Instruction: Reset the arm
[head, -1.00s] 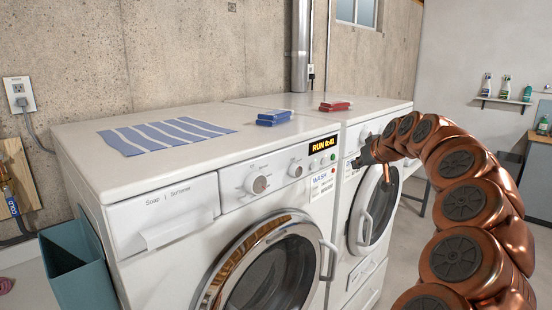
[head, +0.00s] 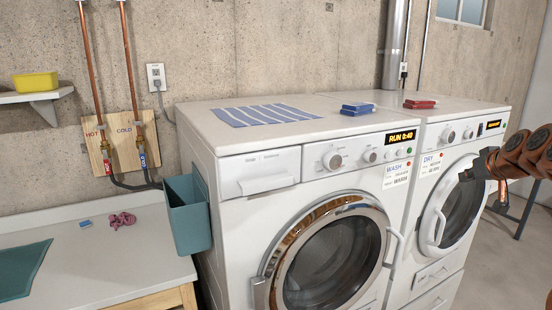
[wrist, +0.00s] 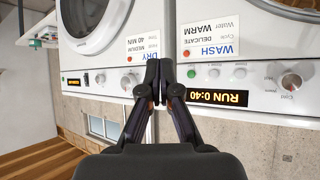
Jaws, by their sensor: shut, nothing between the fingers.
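My gripper (head: 476,172) is at the right of the head view, in front of the dryer (head: 462,150). In the wrist view my gripper (wrist: 159,80) shows with its two dark fingertips together and nothing between them. That view looks upside down at the fronts of the washer (wrist: 262,60) and dryer. The copper-coloured arm runs off the right edge of the head view. The washer (head: 250,215) stands left of the dryer, and its display (head: 401,137) reads RUN 0:40. Both round doors look shut.
A striped blue cloth (head: 265,114), a blue box (head: 358,108) and a red box (head: 420,103) lie on the machine tops. A teal bin (head: 187,212) hangs at the washer's left side. A counter (head: 95,260) and a yellow item on a shelf (head: 35,97) are further left.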

